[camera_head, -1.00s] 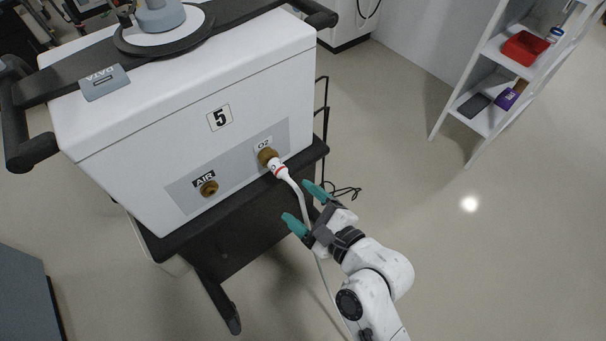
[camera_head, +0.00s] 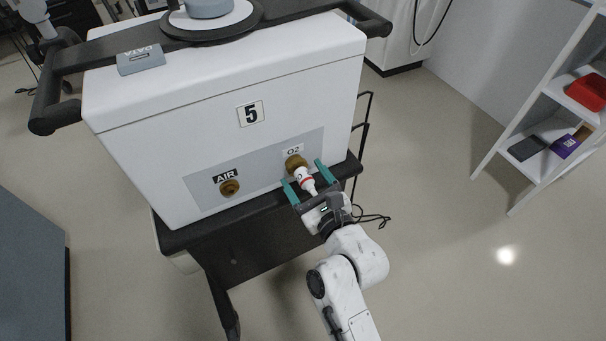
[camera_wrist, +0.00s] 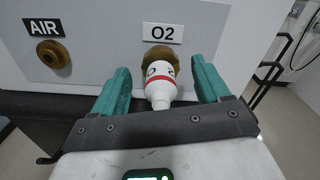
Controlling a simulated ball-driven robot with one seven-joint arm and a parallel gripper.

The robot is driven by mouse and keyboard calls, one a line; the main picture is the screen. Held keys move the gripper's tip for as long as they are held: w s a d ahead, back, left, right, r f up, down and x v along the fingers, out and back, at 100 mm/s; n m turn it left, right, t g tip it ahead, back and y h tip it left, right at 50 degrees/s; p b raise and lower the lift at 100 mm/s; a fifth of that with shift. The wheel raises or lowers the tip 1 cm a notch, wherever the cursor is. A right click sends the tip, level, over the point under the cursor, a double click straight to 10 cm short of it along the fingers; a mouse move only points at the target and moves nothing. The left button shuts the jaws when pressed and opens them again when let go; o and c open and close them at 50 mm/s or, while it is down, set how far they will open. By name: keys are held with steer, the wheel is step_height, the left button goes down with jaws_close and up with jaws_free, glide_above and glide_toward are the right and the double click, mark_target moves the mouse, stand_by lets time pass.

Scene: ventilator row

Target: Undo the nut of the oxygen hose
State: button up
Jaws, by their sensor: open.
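The white ventilator (camera_head: 230,90), marked 5, has a grey panel with a brass O2 port (camera_head: 295,163) and a brass AIR port (camera_head: 229,187). A white hose nut with a red band (camera_head: 306,181) sits at the O2 port; it also shows in the wrist view (camera_wrist: 160,84). My gripper (camera_head: 304,178) is open, its teal fingers on either side of the nut, with gaps visible at both sides in the wrist view (camera_wrist: 162,85). The hose behind the nut is hidden by my gripper.
The ventilator stands on a dark cart (camera_head: 250,255) with a ledge below the ports. A black cable (camera_head: 372,215) hangs at its right side. A white shelf (camera_head: 545,130) stands at the right, with free floor between.

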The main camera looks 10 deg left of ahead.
steer(key=shift+w+a, duration=0.4)
steer(key=shift+w, duration=0.2)
steer(key=shift+c, duration=0.2)
steer(key=c, duration=1)
